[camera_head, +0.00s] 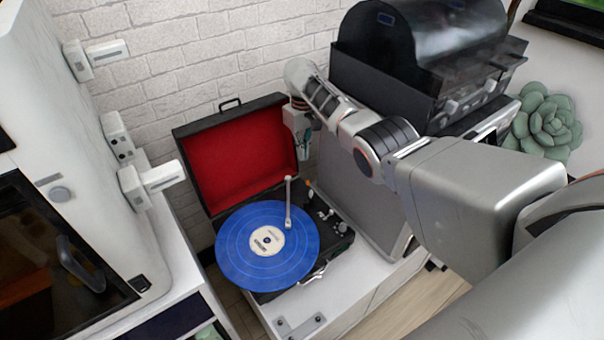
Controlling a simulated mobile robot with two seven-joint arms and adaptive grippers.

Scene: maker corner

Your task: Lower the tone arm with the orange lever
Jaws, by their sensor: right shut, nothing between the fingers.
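The record player holds a blue record (240,245) with a cream label, and its red-lined lid (230,155) stands open behind. The silver tone arm (288,203) runs from the back right of the deck to over the record's right side; I cannot tell whether its tip touches the record. The small orange lever (309,184) is at the deck's back right, beside the tone arm's base. My right gripper (303,154) points down above the lever, apart from it, by the lid's right edge. It is shut and empty. My left gripper is not in view.
The player stands on a white cabinet top (378,270). A grey panel (362,190) stands right behind it, below a black domed grill-like appliance (420,50). A large white machine (50,110) with a dark door is at left. A green succulent (545,122) is at far right.

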